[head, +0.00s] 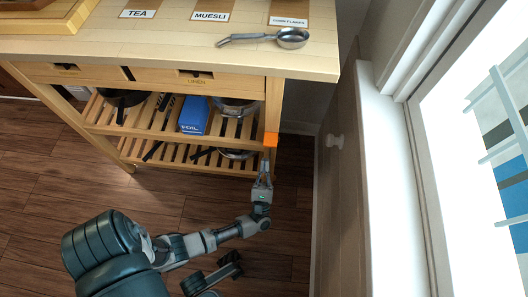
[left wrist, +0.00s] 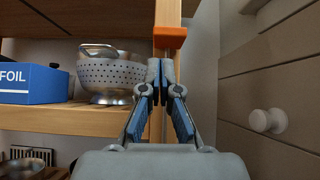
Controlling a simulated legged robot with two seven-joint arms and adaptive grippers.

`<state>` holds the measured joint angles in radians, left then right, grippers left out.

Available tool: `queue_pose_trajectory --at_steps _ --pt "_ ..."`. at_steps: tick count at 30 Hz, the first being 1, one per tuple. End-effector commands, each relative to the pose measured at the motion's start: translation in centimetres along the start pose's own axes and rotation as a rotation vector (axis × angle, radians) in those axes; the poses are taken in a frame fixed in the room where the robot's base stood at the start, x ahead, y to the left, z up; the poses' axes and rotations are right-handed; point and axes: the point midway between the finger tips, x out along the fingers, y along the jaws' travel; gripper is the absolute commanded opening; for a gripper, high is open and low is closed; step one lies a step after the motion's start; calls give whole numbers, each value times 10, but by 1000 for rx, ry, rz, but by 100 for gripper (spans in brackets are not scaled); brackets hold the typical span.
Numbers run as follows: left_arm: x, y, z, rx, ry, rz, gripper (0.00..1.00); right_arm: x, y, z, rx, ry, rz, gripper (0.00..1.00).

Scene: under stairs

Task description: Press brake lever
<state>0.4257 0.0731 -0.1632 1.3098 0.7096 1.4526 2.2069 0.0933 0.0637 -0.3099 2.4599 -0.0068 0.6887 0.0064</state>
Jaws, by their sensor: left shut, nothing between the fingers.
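A small orange block (head: 270,139), which I take to be the brake lever, sits on the right front leg of a wooden kitchen trolley (head: 300,62). It also shows in the left wrist view (left wrist: 170,37) as an orange piece on the wooden post. My left gripper (head: 265,166) points at that leg from the front, just below the orange block. In the left wrist view its fingertips (left wrist: 160,68) are together and empty, with the orange piece just above them. Whether they touch the post I cannot tell. No right gripper can be made out.
A metal ladle (head: 290,38) lies on the trolley top. Its slatted shelf holds a blue foil box (head: 195,115) and a steel colander (left wrist: 110,75). A panel with a white knob (head: 335,141) stands close on the right. Wooden floor (head: 50,190) is free at left.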

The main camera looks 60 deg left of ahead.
Motion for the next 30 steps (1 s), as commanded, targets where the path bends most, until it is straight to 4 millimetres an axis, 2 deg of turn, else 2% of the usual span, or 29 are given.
queue_pose_trajectory --at_steps 4,9,30 --pt "-15 0 0 0 1 -1 0 3 5 2 -7 -2 4 40" --pt "-23 0 0 -1 2 -1 0 3 5 2 -7 -1 5 40" --pt "-22 0 1 -1 1 -1 0 4 5 1 -8 0 5 40"
